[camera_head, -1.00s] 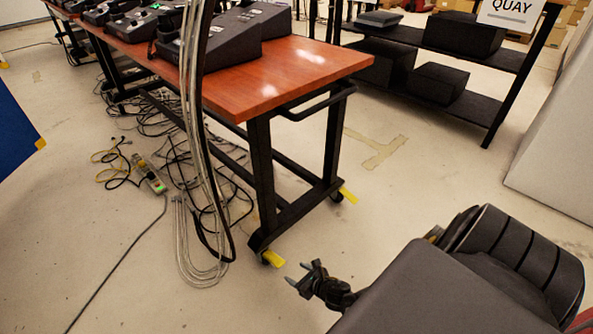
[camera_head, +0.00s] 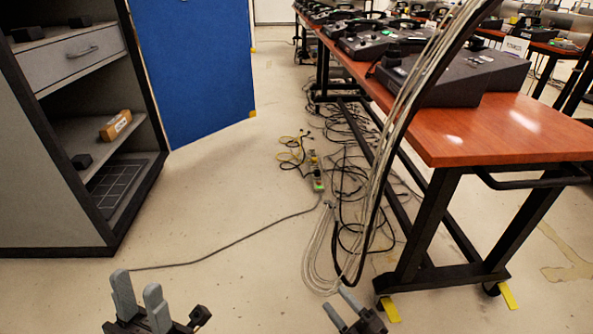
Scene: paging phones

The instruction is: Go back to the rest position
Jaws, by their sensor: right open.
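My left gripper (camera_head: 140,300) is at the bottom left of the head view, its two grey fingers pointing up with a gap between them. It is open and empty above the floor. My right gripper (camera_head: 342,307) is at the bottom, right of centre. Its two fingers are apart and nothing is between them. The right gripper is partly cut off by the lower picture edge. Several dark paging phones (camera_head: 455,76) stand on the red-brown table (camera_head: 478,133), away from both grippers.
A grey cabinet (camera_head: 40,180) with a drawer and shelves stands at the left, an orange box (camera_head: 116,126) on one shelf. A blue panel (camera_head: 196,70) stands behind it. Cables (camera_head: 345,215) hang beside the table and lie on the floor. The middle floor is mostly clear.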

